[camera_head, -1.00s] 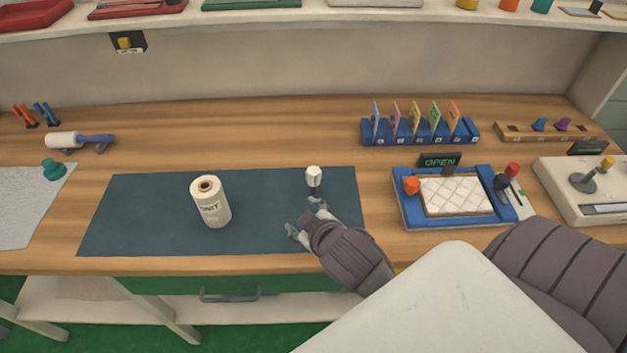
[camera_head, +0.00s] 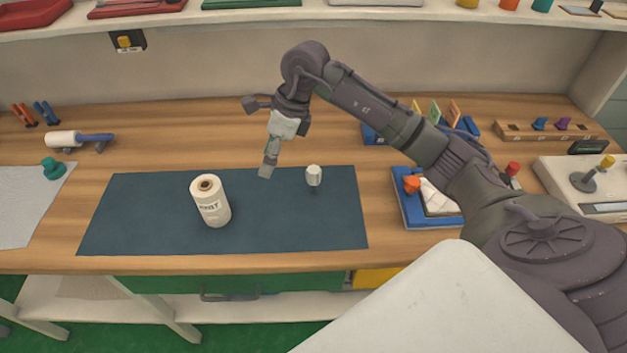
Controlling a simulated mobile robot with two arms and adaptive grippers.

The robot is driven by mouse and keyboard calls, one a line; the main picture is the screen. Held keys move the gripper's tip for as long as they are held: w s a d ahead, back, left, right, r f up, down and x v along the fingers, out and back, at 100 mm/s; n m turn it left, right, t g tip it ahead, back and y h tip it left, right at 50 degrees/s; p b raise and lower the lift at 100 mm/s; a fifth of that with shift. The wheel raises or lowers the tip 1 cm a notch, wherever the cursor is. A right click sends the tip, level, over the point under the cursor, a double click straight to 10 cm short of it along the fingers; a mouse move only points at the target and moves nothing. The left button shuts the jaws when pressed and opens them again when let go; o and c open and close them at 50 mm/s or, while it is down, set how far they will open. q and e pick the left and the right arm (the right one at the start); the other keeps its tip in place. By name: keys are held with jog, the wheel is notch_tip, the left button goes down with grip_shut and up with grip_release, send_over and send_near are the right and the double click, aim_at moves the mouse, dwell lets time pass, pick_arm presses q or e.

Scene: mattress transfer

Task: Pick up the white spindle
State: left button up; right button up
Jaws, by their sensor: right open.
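A small white piece on a thin dark stem (camera_head: 313,176) stands on the dark blue mat (camera_head: 130,215), right of the mat's middle. I cannot tell for certain which one is called the spindle. My right gripper (camera_head: 268,145) hangs above the mat's back edge, between the two white things in the picture. It is open, empty and apart from both. My left gripper is not in view.
My right arm crosses over the blue tray (camera_head: 409,217) and partly hides the card rack (camera_head: 371,134). A white lint roller with a blue handle (camera_head: 80,140) and a green knob (camera_head: 53,168) lie left. A control box (camera_head: 585,195) stands right. The mat's left part is clear.

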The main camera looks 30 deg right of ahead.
aim_at(313, 169)
jog(key=d+r+m+g+h, duration=0.15)
jog(key=d+h, duration=0.25)
jog(key=d, duration=0.6)
jog(key=shift+n, duration=0.25)
jog(key=f, duration=0.2)
jog(key=f+p, duration=0.1)
jog(key=f, duration=0.1)
jog(key=f+p, duration=0.1)
jog(key=f, duration=0.2)
jog(key=shift+s+d, duration=0.35)
jog(key=shift+d, duration=0.05)
jog(key=f+p, duration=0.1)
jog(key=f, duration=0.1)
jog(key=f+p, duration=0.1)
jog(key=f, duration=0.2)
jog(key=shift+w+a+f+p, duration=0.2)
jog(key=shift+f+p, duration=0.05)
jog(key=shift+p, duration=0.05)
jog(key=shift+f, duration=0.2)
grip_shut()
